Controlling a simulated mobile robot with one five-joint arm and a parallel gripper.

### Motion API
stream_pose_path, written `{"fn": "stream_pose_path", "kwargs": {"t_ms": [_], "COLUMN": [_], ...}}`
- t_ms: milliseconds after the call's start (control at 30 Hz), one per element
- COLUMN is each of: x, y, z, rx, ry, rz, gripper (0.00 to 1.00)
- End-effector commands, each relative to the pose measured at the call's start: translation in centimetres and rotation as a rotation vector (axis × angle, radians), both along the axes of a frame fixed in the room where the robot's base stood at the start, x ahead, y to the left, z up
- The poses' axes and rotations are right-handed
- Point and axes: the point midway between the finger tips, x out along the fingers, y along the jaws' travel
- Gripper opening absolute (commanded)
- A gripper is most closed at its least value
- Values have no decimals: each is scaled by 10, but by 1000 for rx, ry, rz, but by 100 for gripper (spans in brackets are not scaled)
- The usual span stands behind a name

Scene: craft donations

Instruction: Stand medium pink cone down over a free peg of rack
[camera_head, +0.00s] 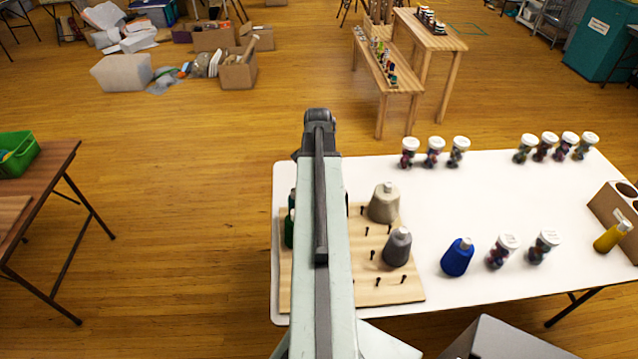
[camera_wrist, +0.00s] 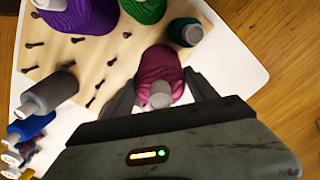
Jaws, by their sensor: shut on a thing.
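The medium pink cone (camera_wrist: 158,66) is between the fingers of my gripper (camera_wrist: 160,82) in the wrist view. Its grey tip points toward the camera. The gripper is shut on it, at the rack's edge; whether its base touches the board is unclear. The wooden rack (camera_head: 400,291) lies on the white table, with several bare dark pegs (camera_wrist: 98,85). On it stand a purple cone (camera_wrist: 85,15), green cones (camera_wrist: 145,9), a grey cone (camera_head: 397,249) and a beige cone (camera_head: 384,205). In the head view my arm hides part of the rack, the gripper and the pink cone.
A blue cone (camera_head: 457,259) stands on the white table (camera_head: 480,200), right of the rack. Several white-lidded jars (camera_head: 435,153) stand along the back and front. A cardboard holder (camera_head: 615,208) and a yellow cone (camera_head: 609,238) are at the right. The table's middle is clear.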

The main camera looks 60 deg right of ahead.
Motion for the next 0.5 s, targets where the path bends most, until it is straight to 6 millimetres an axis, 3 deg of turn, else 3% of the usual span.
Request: {"fn": "stream_pose_path", "kwargs": {"t_ms": [500], "x": [-1], "y": [0], "z": [-9], "rx": [0], "ry": [0], "rz": [-1], "gripper": [0]}}
